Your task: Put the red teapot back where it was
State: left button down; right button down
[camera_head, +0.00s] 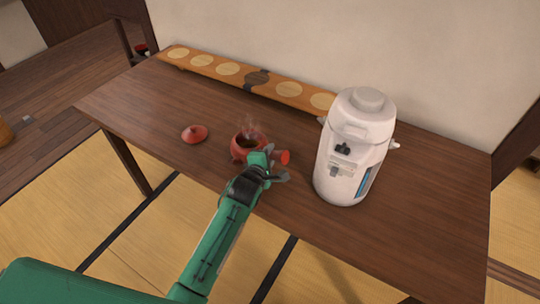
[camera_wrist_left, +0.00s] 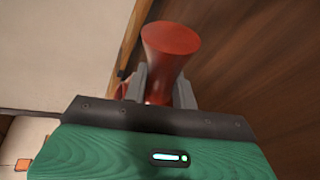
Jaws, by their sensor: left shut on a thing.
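The red teapot (camera_head: 241,152) is on or just above the dark wooden table, left of the white dispenser. Its top is open, with dark content and steam showing. Its red lid (camera_head: 195,133) lies apart on the table to the left. My left gripper (camera_head: 269,165) is shut on the teapot's side handle (camera_head: 283,157). In the left wrist view the flared red handle (camera_wrist_left: 170,42) rises between the two grey fingers (camera_wrist_left: 158,88); most of the pot body is hidden there. I cannot tell whether the pot touches the table. My right gripper is not in view.
A white hot-water dispenser (camera_head: 349,150) stands close to the right of the teapot. A long wooden board with several round pale inlays (camera_head: 229,69) runs along the table's back edge. The table (camera_head: 430,215) is bare at right front and at left.

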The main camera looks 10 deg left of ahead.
pick_arm(q)
jog(key=shift+r, duration=0.1)
jog(key=c, duration=1.1)
grip_release()
jog(key=shift+f, duration=0.25)
jog(key=shift+r, duration=0.15)
jog(key=shift+s, duration=0.3)
jog(key=v, duration=1)
jog(key=shift+s+a+r, duration=0.15)
jog(key=shift+s+r, duration=0.15)
jog(key=shift+s, duration=0.35)
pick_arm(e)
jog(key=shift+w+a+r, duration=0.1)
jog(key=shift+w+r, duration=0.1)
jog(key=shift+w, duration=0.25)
